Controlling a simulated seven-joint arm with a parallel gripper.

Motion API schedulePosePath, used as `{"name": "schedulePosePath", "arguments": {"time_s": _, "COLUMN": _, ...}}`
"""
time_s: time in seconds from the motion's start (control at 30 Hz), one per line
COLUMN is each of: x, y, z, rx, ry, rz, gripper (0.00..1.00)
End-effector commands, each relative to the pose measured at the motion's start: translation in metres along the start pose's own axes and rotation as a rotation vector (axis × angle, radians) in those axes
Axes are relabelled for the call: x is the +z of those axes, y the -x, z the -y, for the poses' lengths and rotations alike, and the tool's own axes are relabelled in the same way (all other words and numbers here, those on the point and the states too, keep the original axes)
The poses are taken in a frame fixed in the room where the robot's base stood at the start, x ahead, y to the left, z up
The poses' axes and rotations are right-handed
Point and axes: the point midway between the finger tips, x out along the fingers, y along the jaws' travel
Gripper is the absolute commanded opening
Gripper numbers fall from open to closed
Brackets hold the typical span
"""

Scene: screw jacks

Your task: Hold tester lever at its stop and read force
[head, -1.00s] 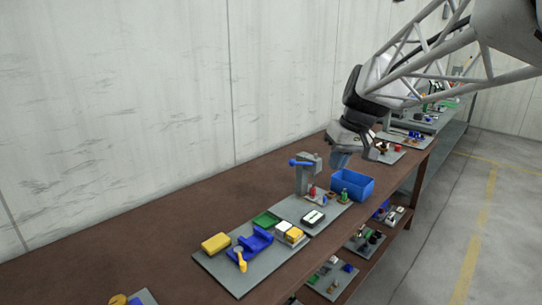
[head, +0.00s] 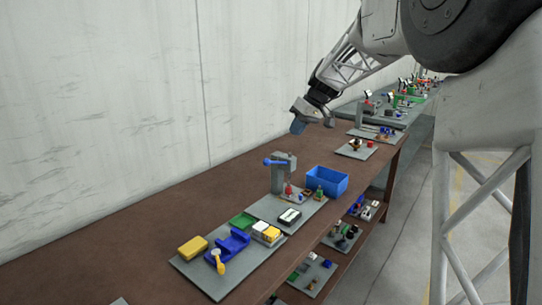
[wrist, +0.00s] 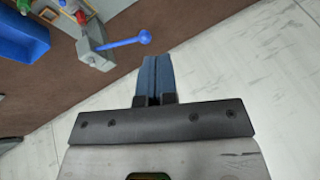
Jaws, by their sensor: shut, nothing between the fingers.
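The tester is a grey upright post (head: 283,178) with a blue lever (head: 272,162) sticking out to the left near its top. In the wrist view the grey tester (wrist: 91,48) is at upper left. Its blue lever (wrist: 118,43) reaches right to a round blue knob (wrist: 145,37). My gripper (head: 298,127) is above and beyond the tester, near the wall, apart from the lever. Its blue fingers (wrist: 155,62) are shut together and empty, with the knob just past their tips in the picture. A small device with a pale face (head: 290,216) lies before the tester; no reading is legible.
A blue bin (head: 327,180) stands right of the tester. A blue holder (head: 227,243), a yellow block (head: 193,247) and a yellow-handled tool (head: 218,262) lie on the nearer grey mat (head: 207,283). The brown bench (head: 130,234) is bare along the wall.

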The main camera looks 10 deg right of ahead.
Motion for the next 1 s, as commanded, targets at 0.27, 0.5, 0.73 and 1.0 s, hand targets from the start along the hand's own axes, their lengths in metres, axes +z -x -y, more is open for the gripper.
{"name": "schedulePosePath", "arguments": {"time_s": 0.27, "x": -0.038, "y": -0.011, "z": -0.04, "rx": -0.049, "ry": 0.069, "rz": -0.034, "gripper": 0.0}}
{"name": "schedulePosePath", "arguments": {"time_s": 0.5, "x": -0.055, "y": -0.017, "z": -0.059, "rx": -0.073, "ry": 0.106, "rz": -0.053, "gripper": 0.0}}
{"name": "schedulePosePath", "arguments": {"time_s": 0.73, "x": -0.059, "y": -0.018, "z": -0.062, "rx": -0.078, "ry": 0.115, "rz": -0.058, "gripper": 0.0}}
{"name": "schedulePosePath", "arguments": {"time_s": 1.0, "x": -0.059, "y": -0.018, "z": -0.062, "rx": -0.078, "ry": 0.114, "rz": -0.058, "gripper": 0.0}}
